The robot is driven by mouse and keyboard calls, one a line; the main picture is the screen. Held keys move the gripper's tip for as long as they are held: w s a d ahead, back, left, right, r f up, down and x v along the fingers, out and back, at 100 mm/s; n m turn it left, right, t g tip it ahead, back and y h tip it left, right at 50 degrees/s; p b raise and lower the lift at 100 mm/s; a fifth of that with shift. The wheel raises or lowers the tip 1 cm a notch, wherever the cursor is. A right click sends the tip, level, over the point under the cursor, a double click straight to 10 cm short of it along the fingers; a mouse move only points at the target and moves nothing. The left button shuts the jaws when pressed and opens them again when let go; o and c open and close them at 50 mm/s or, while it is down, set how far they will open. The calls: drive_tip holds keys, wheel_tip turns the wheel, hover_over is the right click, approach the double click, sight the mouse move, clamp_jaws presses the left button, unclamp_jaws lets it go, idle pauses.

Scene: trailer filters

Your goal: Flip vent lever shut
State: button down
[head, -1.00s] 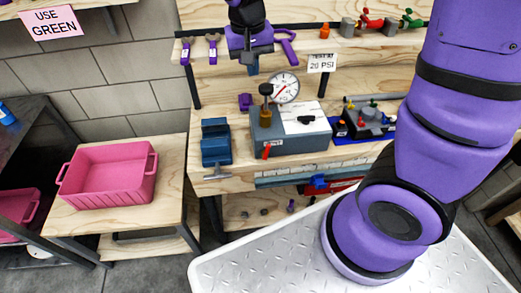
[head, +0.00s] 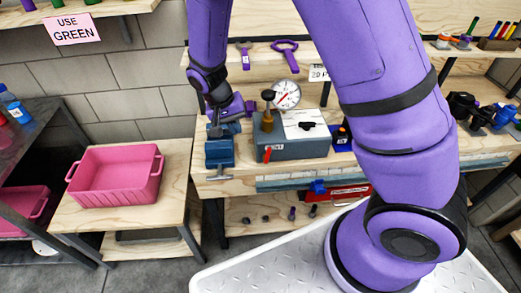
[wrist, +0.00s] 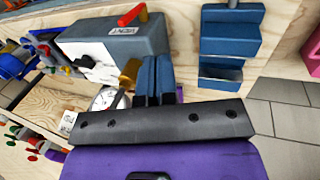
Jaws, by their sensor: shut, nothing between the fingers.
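A grey box (head: 290,143) with a white top plate (head: 305,124) stands on the wooden bench. A red lever (head: 267,153) sits by a small label on its front face and hangs down; it also shows in the wrist view (wrist: 132,15). A black handle lies on the top plate. A round gauge (head: 287,94) and a brass valve with a black knob (head: 268,97) stand at the box. My gripper (head: 214,129) is left of the box, above the blue vise. In the wrist view its blue fingers (wrist: 155,62) are together and empty, beside the brass part.
The blue vise (head: 219,153) stands close left of the grey box. A pink bin (head: 115,176) is on a low table further left. Purple tools (head: 285,45) hang on the back board. My own arm hides part of the bench to the right.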

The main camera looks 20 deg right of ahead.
sight(267, 156)
drive_tip(key=s+d+f, duration=0.2)
drive_tip(key=d+f, duration=0.4)
drive_tip(key=f, duration=0.4)
drive_tip(key=shift+d, duration=0.35)
